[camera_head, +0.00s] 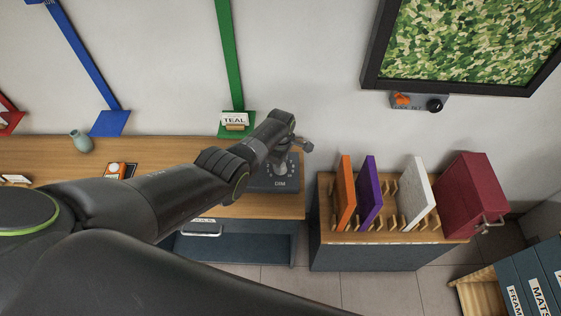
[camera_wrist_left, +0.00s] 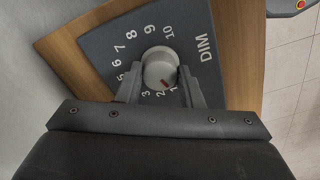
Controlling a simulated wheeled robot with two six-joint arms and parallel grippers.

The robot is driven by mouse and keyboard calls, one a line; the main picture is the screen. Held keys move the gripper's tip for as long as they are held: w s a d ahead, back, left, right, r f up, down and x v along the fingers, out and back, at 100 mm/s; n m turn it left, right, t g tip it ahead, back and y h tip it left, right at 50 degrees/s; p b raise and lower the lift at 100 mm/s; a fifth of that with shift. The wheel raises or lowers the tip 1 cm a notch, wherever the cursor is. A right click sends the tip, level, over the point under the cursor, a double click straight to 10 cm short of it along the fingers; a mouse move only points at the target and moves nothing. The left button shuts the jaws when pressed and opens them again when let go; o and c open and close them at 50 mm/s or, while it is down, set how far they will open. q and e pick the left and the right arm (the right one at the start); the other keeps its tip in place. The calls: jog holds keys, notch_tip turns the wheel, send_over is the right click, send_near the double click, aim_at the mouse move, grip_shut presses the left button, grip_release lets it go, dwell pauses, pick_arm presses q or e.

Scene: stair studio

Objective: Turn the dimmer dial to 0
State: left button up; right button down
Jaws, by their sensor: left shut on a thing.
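The dimmer panel (camera_head: 262,184) is a dark sloped box marked DIM on the wooden desk. In the left wrist view its face (camera_wrist_left: 108,40) shows numbers around a round grey dial (camera_wrist_left: 158,62). The dial's red mark (camera_wrist_left: 166,85) points between 1 and 2. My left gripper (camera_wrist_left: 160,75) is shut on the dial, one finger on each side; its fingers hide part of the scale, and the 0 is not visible. In the head view my left gripper (camera_head: 292,146) is over the panel and the arm covers part of it. My right gripper is not in view.
The wooden desk (camera_head: 50,150) holds a teal vase (camera_head: 81,142) and a small orange-and-white device (camera_head: 116,170). To the right, a rack cabinet (camera_head: 365,250) holds upright panels and a dark red binder box (camera_head: 470,195).

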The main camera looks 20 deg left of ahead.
pick_arm(q)
jog(key=n, duration=0.5)
dwell(0.6)
jog(key=o, duration=1)
jog(key=shift+c, duration=0.2)
jog(key=shift+r, duration=0.1)
jog(key=shift+r+p, duration=0.3)
jog(key=shift+r, duration=0.95)
notch_tip(320, 180, up, 15)
jog(key=b, duration=0.1)
jog(key=shift+f, duration=0.15)
